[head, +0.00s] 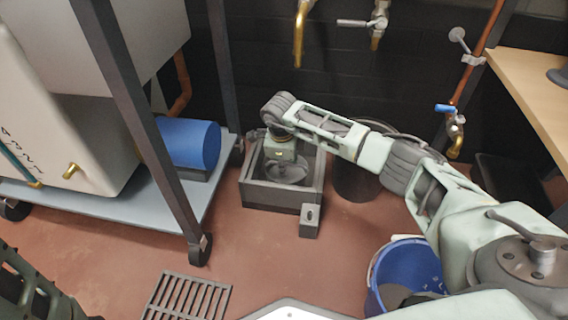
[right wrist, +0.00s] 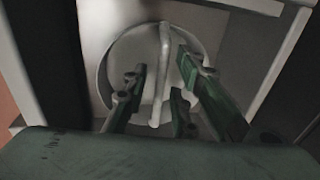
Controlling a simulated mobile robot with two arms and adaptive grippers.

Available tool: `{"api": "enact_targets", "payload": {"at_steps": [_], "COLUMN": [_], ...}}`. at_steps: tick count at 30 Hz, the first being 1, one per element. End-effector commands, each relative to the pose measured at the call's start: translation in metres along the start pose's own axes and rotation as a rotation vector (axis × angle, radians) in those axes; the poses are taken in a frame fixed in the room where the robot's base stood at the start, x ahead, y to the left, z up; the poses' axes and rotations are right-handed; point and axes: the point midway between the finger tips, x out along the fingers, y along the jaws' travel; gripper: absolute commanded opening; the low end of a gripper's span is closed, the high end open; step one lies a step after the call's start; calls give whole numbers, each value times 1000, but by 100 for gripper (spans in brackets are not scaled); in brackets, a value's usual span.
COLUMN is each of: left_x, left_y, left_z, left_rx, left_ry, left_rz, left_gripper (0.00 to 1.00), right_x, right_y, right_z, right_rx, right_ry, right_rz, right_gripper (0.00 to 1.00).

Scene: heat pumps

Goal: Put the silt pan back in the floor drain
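The round grey silt pan (right wrist: 115,65) sits inside a square grey box on the floor, which looks like the drain surround (head: 262,195). The pan also shows in the head view (head: 294,172), partly covered by my right wrist. An upright bar handle (right wrist: 163,70) crosses the pan. My right gripper (right wrist: 163,88) points down into the box, its fingers apart on both sides of the handle, with gaps visible. Its fingertips are hard to make out in the head view. My left gripper is out of view; only part of my left arm shows at lower left.
A slotted grate (head: 187,297) lies on the red floor in front. A blue bucket (head: 408,268) stands at lower right and a dark bin (head: 357,180) beside the box. A wheeled frame (head: 190,195) with a blue cylinder (head: 188,143) stands left. Brass taps (head: 299,40) hang above.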

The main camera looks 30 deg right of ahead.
Motion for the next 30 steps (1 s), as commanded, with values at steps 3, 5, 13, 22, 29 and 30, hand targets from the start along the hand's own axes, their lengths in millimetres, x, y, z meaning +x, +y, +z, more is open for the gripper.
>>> {"api": "enact_targets", "payload": {"at_steps": [3, 5, 13, 22, 29, 30], "left_x": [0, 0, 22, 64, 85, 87], "left_y": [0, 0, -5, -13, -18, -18], "left_z": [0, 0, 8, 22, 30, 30], "left_rx": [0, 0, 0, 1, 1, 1], "left_ry": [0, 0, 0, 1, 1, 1], "left_rz": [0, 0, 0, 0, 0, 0], "left_gripper": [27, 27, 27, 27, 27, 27], "right_x": [0, 0, -30, -84, -114, -117], "right_y": [0, 0, -3, -3, -2, -1], "right_z": [0, 0, 0, 0, 0, 0], "right_rx": [0, 0, -1, -1, -1, -1], "right_ry": [0, 0, -1, 0, 0, 0], "right_rz": [0, 0, -2, -1, -1, -1], "right_gripper": [25, 25, 25, 25, 25, 25]}}
